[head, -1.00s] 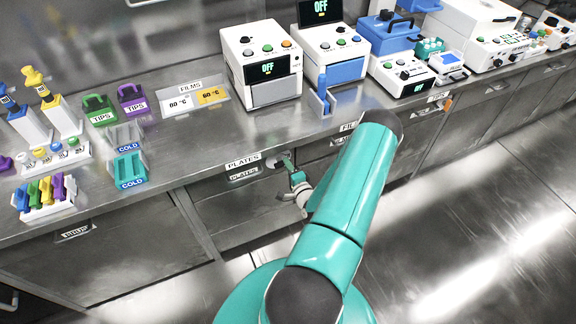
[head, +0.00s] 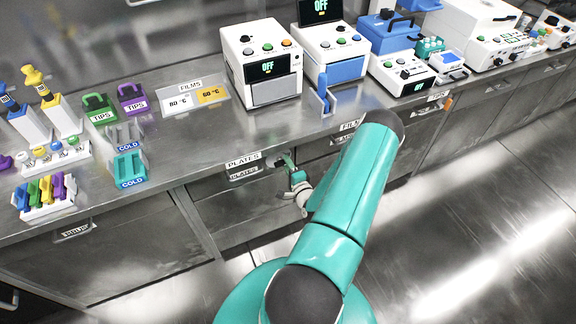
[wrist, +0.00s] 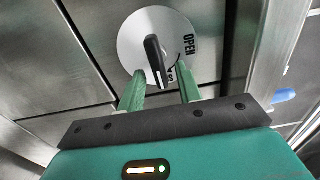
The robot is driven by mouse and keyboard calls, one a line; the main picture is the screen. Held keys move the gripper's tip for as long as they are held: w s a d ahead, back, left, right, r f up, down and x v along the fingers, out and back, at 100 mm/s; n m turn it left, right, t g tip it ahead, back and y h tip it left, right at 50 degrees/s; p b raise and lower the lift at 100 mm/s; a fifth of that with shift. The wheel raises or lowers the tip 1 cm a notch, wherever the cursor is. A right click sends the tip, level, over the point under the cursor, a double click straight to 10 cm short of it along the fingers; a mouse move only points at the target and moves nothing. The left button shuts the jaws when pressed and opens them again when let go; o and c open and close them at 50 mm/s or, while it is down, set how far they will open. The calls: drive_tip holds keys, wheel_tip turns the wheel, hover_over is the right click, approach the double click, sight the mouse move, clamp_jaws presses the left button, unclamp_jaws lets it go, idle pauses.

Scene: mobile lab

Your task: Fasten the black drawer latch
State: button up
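In the wrist view, the black drawer latch (wrist: 153,52) is a short bar on a round white dial (wrist: 131,42). The bar points down and slightly right, nearly upright in the picture. My gripper (wrist: 161,80) is open, with one green finger on each side of the bar's lower end. I cannot tell whether either finger touches it. In the head view, my gripper (head: 286,162) is at the drawer front just right of the PLATES label (head: 243,160); the latch is not clear there.
The steel counter (head: 205,130) overhangs the drawers closely above my gripper. A FILMS drawer label (head: 349,126) lies to the right, partly behind my arm. White instruments (head: 262,62) stand on the counter. The floor (head: 480,220) at the right is clear.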

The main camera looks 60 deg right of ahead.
drive_tip(key=v, duration=1.3)
drive_tip(key=shift+s+a, duration=0.15)
drive_tip(key=shift+s, duration=0.2)
drive_tip(key=shift+s, duration=0.1)
